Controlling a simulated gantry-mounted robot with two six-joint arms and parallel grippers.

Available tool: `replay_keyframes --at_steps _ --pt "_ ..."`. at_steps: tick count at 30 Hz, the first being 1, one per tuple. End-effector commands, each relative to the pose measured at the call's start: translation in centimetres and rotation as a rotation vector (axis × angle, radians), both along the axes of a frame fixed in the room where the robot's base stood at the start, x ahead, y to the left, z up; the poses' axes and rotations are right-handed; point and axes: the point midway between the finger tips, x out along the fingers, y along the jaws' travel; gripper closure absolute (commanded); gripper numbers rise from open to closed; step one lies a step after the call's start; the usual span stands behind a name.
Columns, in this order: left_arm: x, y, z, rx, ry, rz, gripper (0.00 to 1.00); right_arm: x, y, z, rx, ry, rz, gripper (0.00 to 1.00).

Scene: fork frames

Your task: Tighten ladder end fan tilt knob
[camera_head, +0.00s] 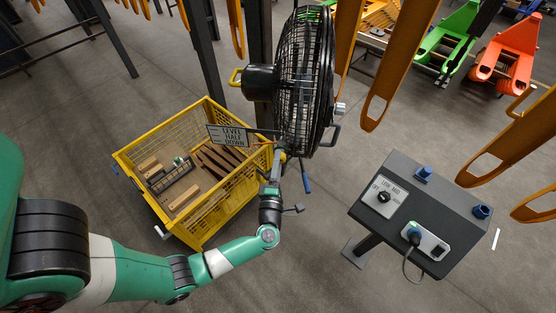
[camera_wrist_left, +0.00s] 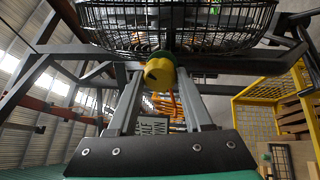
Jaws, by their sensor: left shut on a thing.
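The black caged fan (camera_head: 305,85) stands at the upper middle of the head view, its cage seen nearly edge-on. Its cage bottom also shows across the top of the left wrist view (camera_wrist_left: 180,22). A yellow tilt knob (camera_wrist_left: 160,74) sits below the cage in the left wrist view. My left gripper (camera_head: 279,157) reaches up to the fan's lower side, and its fingers (camera_wrist_left: 160,90) are shut on the yellow knob from both sides. The knob is mostly hidden in the head view. A sign (camera_head: 232,136) reading "LEVEL HALF DOWN" is beside the fan. My right gripper is not seen.
A yellow mesh crate (camera_head: 128,172) with wooden blocks stands left of and below the fan. A dark control box (camera_head: 385,220) with a dial and plugged cable stands at right. Orange forks (camera_head: 385,90) hang close right of the fan. Floor between crate and box is clear.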

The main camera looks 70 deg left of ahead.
Motion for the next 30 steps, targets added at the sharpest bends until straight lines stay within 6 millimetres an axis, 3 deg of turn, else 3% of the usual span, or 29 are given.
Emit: replay_keyframes --at_steps 17,18,22,30 --pt "-0.02 -0.03 0.08 0.02 0.029 0.0 1.0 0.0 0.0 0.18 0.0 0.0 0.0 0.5" --pt "-0.02 -0.03 0.08 0.02 0.029 0.0 0.43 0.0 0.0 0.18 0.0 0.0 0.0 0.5" --pt "-0.02 -0.03 0.05 0.018 0.029 0.0 0.19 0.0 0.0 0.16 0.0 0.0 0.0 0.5" --pt "-0.02 -0.04 0.02 0.018 0.029 0.0 0.19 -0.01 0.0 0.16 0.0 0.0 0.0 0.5"
